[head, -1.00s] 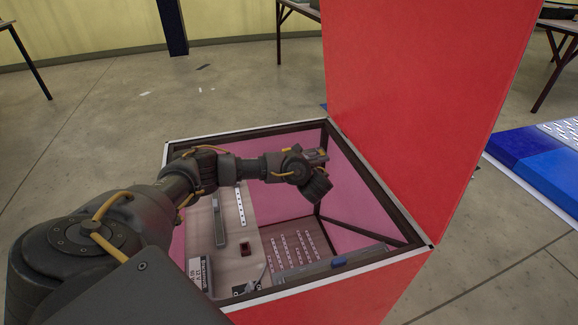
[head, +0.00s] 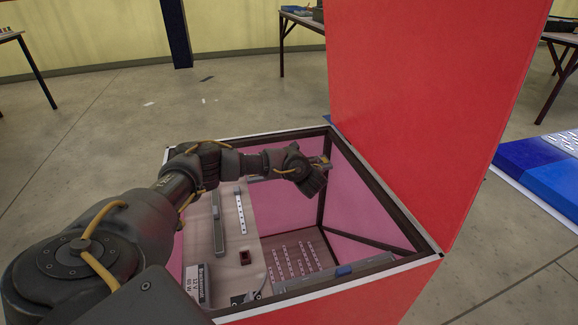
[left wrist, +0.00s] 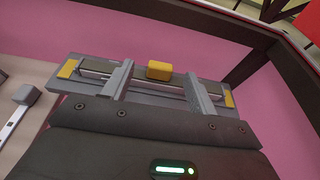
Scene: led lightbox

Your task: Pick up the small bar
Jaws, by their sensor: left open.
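Two bars lie on the pale panel inside the open red box. One is a short white bar with dark marks (head: 241,212). The other is a plain grey bar (head: 217,222) to its left. I cannot tell for sure which is the small bar. A light bar with a grey end block (left wrist: 25,94) shows at the left edge of the left wrist view. My left gripper (head: 321,163) is over the far right part of the box, apart from both bars. My right gripper is out of view.
The box has a dark frame rim (head: 393,192) and a tall red lid (head: 425,100) standing up at the right. A dark red block (head: 245,258) and a labelled grey unit (head: 197,285) are on the panel. A perforated floor (head: 300,258) lies lower right.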

